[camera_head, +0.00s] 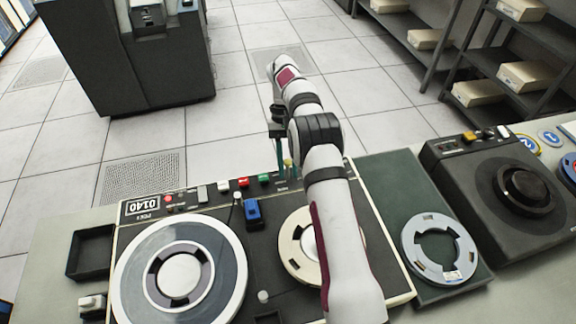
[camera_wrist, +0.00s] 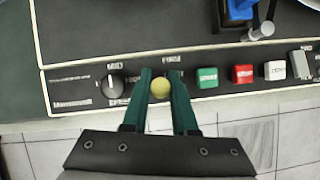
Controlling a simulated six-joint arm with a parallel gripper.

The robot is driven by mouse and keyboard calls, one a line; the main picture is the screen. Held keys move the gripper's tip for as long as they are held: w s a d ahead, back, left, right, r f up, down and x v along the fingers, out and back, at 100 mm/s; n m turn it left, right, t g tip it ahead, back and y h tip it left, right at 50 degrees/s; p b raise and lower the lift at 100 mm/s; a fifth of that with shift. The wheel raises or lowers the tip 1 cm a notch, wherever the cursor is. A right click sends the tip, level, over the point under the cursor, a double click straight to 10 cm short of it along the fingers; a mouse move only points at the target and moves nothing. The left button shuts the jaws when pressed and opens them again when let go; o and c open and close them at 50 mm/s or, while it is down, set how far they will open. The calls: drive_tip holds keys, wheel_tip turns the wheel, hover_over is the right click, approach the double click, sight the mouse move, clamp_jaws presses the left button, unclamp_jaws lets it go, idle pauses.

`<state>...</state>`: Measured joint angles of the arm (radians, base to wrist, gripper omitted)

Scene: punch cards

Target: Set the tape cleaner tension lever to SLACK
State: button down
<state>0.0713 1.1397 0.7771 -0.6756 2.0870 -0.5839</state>
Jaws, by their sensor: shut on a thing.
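The tension lever's yellow ball knob (camera_wrist: 160,90) sits between the two green fingers of my gripper (camera_wrist: 161,78) in the wrist view, and the gripper is shut on it. A label that looks like FIRM is just above the knob; one that looks like MID is above a dark round dial (camera_wrist: 112,86) to its left. I cannot make out a SLACK label. In the head view my gripper (camera_head: 283,150) reaches down to the back edge of the tape deck (camera_head: 205,215), with the yellow knob (camera_head: 288,163) at its fingers. The lever's shaft is hidden.
Green, red and white buttons (camera_wrist: 243,74) stand in a row right of the knob in the wrist view. In the head view a blue block (camera_head: 253,211) and two reels are on the deck; my arm covers part of the right reel (camera_head: 291,255). Floor lies beyond the deck's back edge.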

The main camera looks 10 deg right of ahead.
drive_tip(key=c, duration=0.7)
unclamp_jaws()
drive_tip(key=shift+r, duration=0.1)
drive_tip(key=r, duration=0.4)
drive_tip(key=shift+s+d+r, duration=0.2)
drive_tip(key=shift+d+r, duration=0.1)
drive_tip(key=shift+d, duration=0.05)
drive_tip(key=s+d+r, duration=0.2)
drive_tip(key=d, duration=0.1)
drive_tip(key=s+d+r, duration=0.2)
drive_tip(key=d, duration=0.1)
drive_tip(key=s+d+r, duration=0.2)
drive_tip(key=d, duration=0.1)
drive_tip(key=shift+s+r, duration=0.1)
drive_tip(key=shift+r, duration=0.05)
drive_tip(key=shift+c, duration=0.2)
